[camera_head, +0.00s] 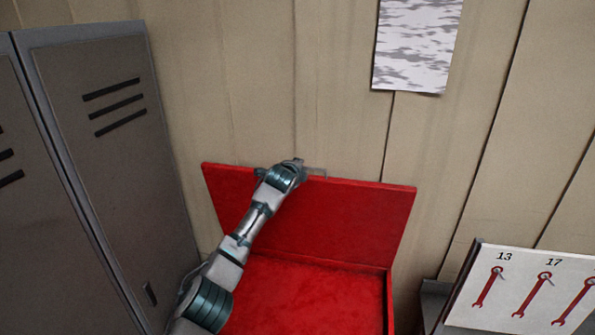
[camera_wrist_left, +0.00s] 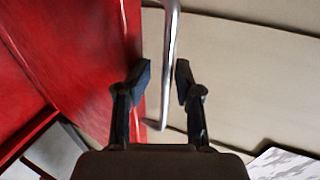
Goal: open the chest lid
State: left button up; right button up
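The red chest (camera_head: 391,300) stands against the wall with its red lid (camera_head: 350,215) raised, close to upright, and its red inside showing. In the left wrist view the lid's red face (camera_wrist_left: 75,60) fills the left side. A metal handle bar (camera_wrist_left: 171,40) runs along by the lid's edge. My left gripper (camera_head: 300,172) is at the lid's top edge. In the left wrist view its fingers (camera_wrist_left: 163,80) are apart, with the bar between them and gaps showing on both sides. My arm hides part of the lid and the chest's left side. My right gripper is not in view.
A grey locker (camera_head: 110,150) stands close on the left. A white board with red wrench pictures (camera_head: 520,290) is at the lower right. A paper sheet (camera_head: 418,45) hangs on the beige panelled wall (camera_head: 260,80) behind the lid.

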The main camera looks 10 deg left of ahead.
pick_arm(q)
jog(key=v, duration=1.1)
jog(key=shift+s, duration=0.35)
jog(key=shift+a, duration=0.1)
